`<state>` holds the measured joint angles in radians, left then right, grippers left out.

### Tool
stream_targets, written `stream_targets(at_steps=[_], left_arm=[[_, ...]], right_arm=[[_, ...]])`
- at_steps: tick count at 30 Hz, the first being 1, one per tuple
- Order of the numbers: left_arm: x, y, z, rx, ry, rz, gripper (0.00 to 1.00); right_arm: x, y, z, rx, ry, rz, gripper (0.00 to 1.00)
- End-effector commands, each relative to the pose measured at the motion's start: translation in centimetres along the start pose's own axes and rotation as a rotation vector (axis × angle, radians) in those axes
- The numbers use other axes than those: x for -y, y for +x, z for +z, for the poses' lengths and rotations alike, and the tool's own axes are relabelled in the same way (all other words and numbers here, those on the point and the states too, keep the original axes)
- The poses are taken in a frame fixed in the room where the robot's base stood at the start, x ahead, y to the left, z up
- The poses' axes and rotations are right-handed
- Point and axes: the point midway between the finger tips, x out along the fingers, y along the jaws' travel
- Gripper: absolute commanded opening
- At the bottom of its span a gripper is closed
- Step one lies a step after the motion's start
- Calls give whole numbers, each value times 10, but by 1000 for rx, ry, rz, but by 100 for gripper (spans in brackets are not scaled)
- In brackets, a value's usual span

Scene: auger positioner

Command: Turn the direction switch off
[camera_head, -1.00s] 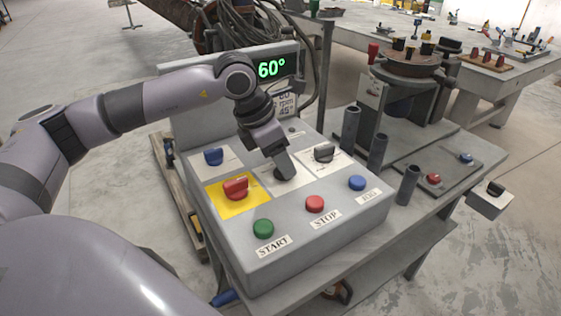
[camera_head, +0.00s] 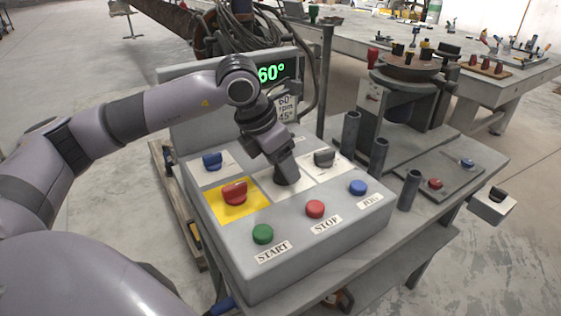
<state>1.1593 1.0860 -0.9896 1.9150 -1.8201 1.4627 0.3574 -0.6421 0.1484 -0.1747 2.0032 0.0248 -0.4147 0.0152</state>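A grey control box (camera_head: 300,235) fills the middle of the view. On its top are a blue knob (camera_head: 212,161), a red knob (camera_head: 234,192) on a yellow plate, and a dark grey knob (camera_head: 324,157) on a white plate. My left gripper (camera_head: 287,181) points down onto another white plate between the red and dark grey knobs. Its fingers cover the control there, so I cannot tell whether they grip it or are open. No readable label marks the direction switch. My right gripper is not in view.
A green display (camera_head: 271,73) stands behind. Upright dark tubes (camera_head: 378,157) and a positioner (camera_head: 408,75) stand to the right.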

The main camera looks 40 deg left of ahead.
Motion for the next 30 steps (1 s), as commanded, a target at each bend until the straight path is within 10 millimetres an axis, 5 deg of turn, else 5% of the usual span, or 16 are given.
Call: stream_targets(at_steps=[11,24,30], left_arm=[[0,-3,0,0,0,0,77],[0,-65,1,3,1,0,77],[0,-72,0,0,1,0,77]], right_arm=[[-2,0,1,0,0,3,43],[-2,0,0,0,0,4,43],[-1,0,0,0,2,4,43]])
